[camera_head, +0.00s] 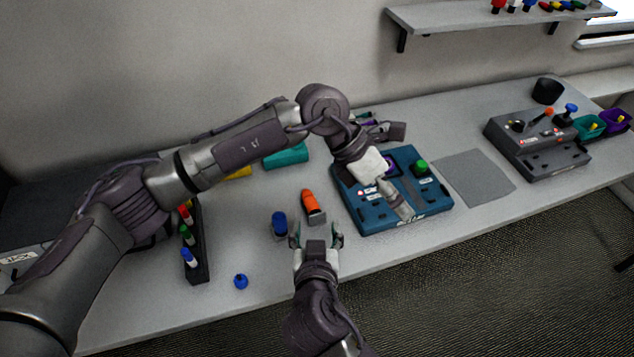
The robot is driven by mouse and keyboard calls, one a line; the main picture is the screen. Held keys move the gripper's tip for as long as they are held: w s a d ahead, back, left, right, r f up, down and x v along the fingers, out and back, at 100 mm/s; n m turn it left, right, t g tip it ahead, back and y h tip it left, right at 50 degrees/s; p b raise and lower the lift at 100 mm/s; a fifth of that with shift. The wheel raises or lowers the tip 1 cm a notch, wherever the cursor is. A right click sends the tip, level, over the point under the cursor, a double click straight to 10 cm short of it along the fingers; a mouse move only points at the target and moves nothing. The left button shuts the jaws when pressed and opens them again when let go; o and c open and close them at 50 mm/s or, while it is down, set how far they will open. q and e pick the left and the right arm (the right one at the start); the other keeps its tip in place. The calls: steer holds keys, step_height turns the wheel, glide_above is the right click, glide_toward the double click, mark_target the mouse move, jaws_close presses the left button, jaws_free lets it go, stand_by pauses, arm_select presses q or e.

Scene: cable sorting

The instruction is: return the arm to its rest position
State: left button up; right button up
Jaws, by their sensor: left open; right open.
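My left arm (235,145) reaches in from the left and bends downward over the blue device box (435,195). My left gripper (400,207) is at its end, low over the front part of that box, seen nearly edge-on, so its fingers are hard to make out. It is open, with nothing visible held. My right gripper (318,236) comes up from the bottom centre. Its two fingers are spread and empty, over the table's front part, just below an orange connector (313,207) and a blue connector (279,222).
A black rack (198,262) of coloured plugs stands at left, with a small blue piece (241,281) near it. A teal block (286,157) lies behind. A bare grey mat (474,177), a dark grey control box (535,145) and teal (588,127) and purple (615,122) bins are right.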

steer(key=shift+s+r, duration=0.2)
steer(key=shift+s, duration=0.25)
